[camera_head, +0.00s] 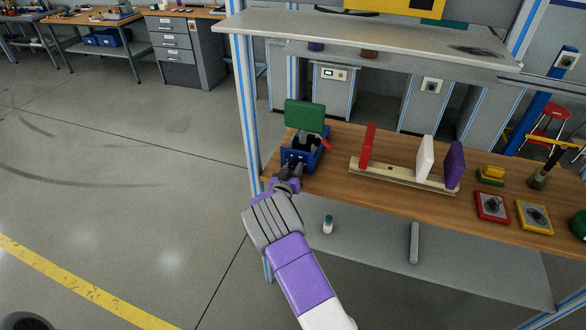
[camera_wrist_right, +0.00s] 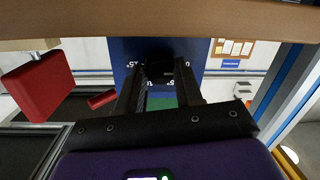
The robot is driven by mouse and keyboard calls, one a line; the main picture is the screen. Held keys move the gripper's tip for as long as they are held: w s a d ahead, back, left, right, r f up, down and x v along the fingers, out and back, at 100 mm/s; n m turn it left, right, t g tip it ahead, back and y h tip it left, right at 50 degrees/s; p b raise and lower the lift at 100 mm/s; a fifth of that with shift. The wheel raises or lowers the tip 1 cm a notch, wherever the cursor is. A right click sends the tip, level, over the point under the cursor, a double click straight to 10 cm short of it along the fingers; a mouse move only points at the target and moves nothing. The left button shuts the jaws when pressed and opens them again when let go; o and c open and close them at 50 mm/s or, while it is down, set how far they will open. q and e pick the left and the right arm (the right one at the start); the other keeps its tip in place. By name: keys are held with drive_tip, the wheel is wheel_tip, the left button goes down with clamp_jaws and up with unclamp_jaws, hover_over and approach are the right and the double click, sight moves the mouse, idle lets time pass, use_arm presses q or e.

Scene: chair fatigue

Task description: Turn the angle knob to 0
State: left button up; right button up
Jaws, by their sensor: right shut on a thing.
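The blue device (camera_head: 318,160) stands at the left end of the wooden table, with a green block (camera_head: 304,116) above it and a red lever (camera_head: 325,145) on its right side. In the right wrist view its blue front panel (camera_wrist_right: 127,58) carries partly covered white lettering. The black knob (camera_wrist_right: 159,69) sits on this panel, between the fingers of my right gripper (camera_wrist_right: 160,85), which is shut on it. In the head view my right gripper (camera_head: 293,170) reaches the device's front and hides the knob. The knob's angle marking cannot be read. My left gripper is not in view.
A wooden rack (camera_head: 397,177) with red, white and purple plates stands to the right on the table (camera_head: 465,207). Red and yellow boxes lie farther right. A grey shelf (camera_head: 375,33) spans above the table. The lower shelf holds a small bottle (camera_head: 328,224).

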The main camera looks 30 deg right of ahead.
drive_tip(key=o, duration=1)
drive_tip(key=shift+o, duration=0.2)
drive_tip(key=shift+a, duration=0.1)
drive_tip(key=f+v, duration=0.1)
drive_tip(key=v, duration=0.6)
drive_tip(key=shift+s+a+r+p, duration=0.2)
drive_tip(key=shift+s+r+p, duration=0.05)
drive_tip(key=shift+r+p, duration=0.2)
drive_tip(key=shift+f, duration=0.1)
